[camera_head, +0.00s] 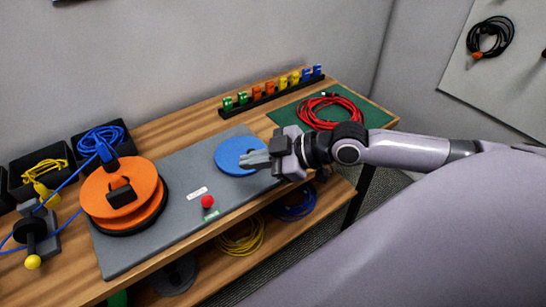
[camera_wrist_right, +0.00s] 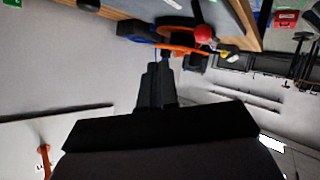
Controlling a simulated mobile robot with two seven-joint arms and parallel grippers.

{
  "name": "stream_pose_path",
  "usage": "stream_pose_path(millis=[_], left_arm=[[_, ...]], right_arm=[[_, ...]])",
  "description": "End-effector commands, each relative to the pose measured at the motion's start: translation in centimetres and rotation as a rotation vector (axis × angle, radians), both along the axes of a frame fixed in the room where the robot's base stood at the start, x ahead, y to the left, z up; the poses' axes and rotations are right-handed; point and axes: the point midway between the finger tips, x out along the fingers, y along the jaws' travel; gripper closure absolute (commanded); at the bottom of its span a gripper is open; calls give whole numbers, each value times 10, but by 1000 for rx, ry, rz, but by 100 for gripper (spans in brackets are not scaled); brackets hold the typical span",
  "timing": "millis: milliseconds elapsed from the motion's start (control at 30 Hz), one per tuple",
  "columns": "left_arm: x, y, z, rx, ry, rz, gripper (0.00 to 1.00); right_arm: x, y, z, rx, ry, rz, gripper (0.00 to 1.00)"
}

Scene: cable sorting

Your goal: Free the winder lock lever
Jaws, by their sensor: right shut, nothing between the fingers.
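The winder has an orange reel (camera_head: 118,190) on a grey base plate (camera_head: 190,228) on the bench. A red ball knob (camera_head: 207,201) stands near the plate's front edge, between a white label and a green label; it looks like the lock lever's knob. The red knob also shows in the right wrist view (camera_wrist_right: 204,33). A blue disc (camera_head: 232,152) sits at the plate's right end. My right gripper (camera_head: 246,160) is shut and empty, its fingers in front of the blue disc, apart from the red knob. The lever's lock position cannot be told. My left gripper is out of view.
A blue cable runs from the reel past a black post with a yellow ball (camera_head: 33,262). Black bins (camera_head: 58,179) hold coiled cables at the left. A red coil (camera_head: 330,111) lies on a green mat (camera_head: 285,117). A rack of coloured clips (camera_head: 270,95) stands behind.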

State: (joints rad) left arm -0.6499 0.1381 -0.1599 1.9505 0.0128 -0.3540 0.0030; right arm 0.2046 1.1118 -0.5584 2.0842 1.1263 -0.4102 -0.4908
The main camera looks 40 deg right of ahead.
Motion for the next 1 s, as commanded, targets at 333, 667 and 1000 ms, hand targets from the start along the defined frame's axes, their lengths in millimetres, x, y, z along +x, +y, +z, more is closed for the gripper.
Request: stream_pose_path(millis=[333,667,1000], left_arm=[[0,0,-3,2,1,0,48],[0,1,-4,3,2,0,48],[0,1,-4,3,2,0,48]], right_arm=[[-24,-21,12,-4,1,1,100],[-30,-26,16,0,1,1,100],[-30,-26,16,0,1,1,100]])
